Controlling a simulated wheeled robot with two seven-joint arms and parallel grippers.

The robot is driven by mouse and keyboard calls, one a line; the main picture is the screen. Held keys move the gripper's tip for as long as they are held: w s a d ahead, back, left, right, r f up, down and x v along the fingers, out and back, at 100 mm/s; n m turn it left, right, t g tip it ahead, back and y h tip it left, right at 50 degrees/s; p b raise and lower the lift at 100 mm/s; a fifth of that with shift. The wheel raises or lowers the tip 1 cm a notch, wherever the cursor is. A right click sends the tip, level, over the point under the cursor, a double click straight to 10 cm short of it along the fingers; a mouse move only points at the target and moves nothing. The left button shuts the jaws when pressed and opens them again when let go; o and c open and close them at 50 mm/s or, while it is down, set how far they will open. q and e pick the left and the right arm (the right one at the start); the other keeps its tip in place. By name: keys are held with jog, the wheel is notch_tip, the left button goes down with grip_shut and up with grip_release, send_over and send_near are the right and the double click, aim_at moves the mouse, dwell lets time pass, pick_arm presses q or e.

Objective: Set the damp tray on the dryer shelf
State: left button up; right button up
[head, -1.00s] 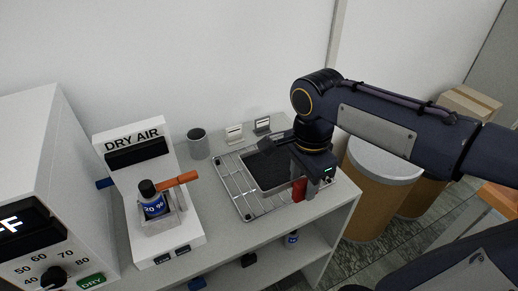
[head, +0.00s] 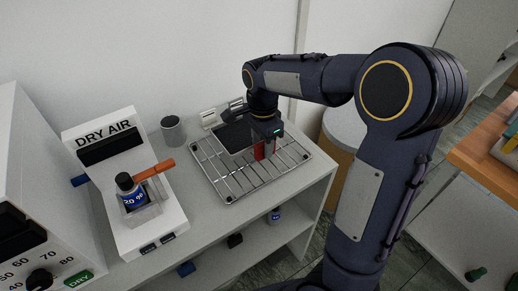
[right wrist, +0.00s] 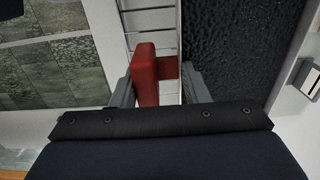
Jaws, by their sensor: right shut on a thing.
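The damp tray is a dark, rough-surfaced tray (head: 236,136) with a red handle (head: 259,151). My right gripper (head: 264,150) is shut on the red handle. In the right wrist view the handle (right wrist: 145,75) sits between the two fingers (right wrist: 155,88), and the tray's black wet-looking surface (right wrist: 240,40) lies to the right. The tray appears raised over the back part of a wire rack (head: 228,188). The white dryer (head: 28,165), with a dial and a DRY label, is cut off at the left; its shelf is not visible. My left gripper is not in view.
A grey cup (head: 173,130) and small card holders (head: 208,118) stand behind the rack. Small items lie on the lower shelf. The counter between stand and rack is clear.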

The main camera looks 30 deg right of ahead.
aim_at(249, 133)
jog(key=shift+w+d+f, duration=0.2)
jog(key=shift+w+f, duration=0.65)
jog(key=shift+f, duration=0.2)
jog(key=f, duration=0.3)
jog(key=shift+w+p, duration=0.3)
jog(key=shift+w, duration=0.05)
jog(key=shift+f, duration=0.2)
jog(key=shift+f, duration=0.2)
jog(key=o, duration=1.2)
